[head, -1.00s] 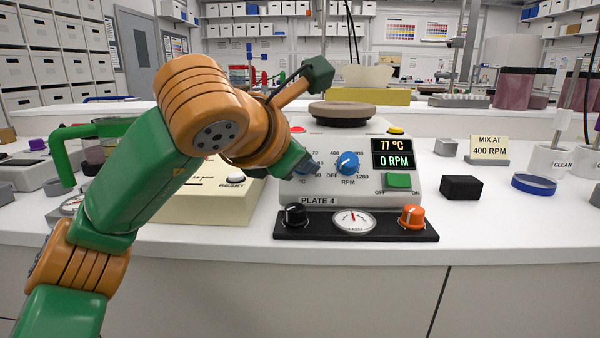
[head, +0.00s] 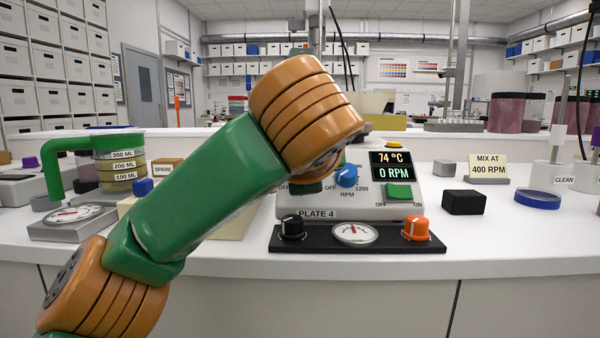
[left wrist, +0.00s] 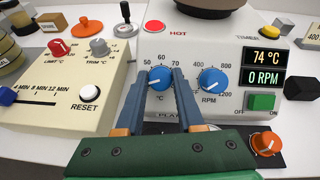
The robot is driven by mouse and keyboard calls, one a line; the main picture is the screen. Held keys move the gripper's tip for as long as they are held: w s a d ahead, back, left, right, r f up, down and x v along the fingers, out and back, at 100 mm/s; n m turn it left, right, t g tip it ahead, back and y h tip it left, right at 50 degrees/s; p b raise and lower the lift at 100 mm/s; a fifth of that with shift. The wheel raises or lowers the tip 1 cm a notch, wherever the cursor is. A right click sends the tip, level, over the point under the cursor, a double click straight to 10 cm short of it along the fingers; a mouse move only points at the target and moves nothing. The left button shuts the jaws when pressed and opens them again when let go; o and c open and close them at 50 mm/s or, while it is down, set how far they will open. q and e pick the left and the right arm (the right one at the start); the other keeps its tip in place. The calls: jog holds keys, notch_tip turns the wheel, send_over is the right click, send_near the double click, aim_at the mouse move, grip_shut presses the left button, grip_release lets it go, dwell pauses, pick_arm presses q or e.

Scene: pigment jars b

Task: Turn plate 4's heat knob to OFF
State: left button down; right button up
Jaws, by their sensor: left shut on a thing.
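Plate 4 (head: 410,211) stands on the bench, its display reading 74 °C and 0 RPM. Its blue °C heat knob (left wrist: 160,79) shows in the left wrist view, with its white pointer line angled to the lower left. My left gripper (left wrist: 160,73) is shut on this knob, one blue finger on each side. In the head view my left arm covers the heat knob and most of the gripper. An OFF label (head: 283,188) shows at the lower left of the hidden knob. My right gripper is not in view.
The blue RPM knob (left wrist: 212,80) is close to the right finger. A green switch (head: 398,191) is farther right. A black strip (head: 320,241) with a black knob, a gauge and an orange knob lies in front. A beige box (left wrist: 75,95) with knobs stands left.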

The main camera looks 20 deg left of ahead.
pick_arm(q)
jog(key=shift+f+n+g+y, duration=0.1)
jog(key=shift+n+g+y, duration=0.5)
jog(key=shift+n, duration=1.3)
jog(key=c, duration=0.5)
grip_release()
jog(key=shift+s+d+r, duration=0.2)
jog(key=shift+s, duration=0.05)
jog(key=b+v, duration=0.1)
jog(key=v, duration=0.5)
jog(key=shift+s+d, duration=0.2)
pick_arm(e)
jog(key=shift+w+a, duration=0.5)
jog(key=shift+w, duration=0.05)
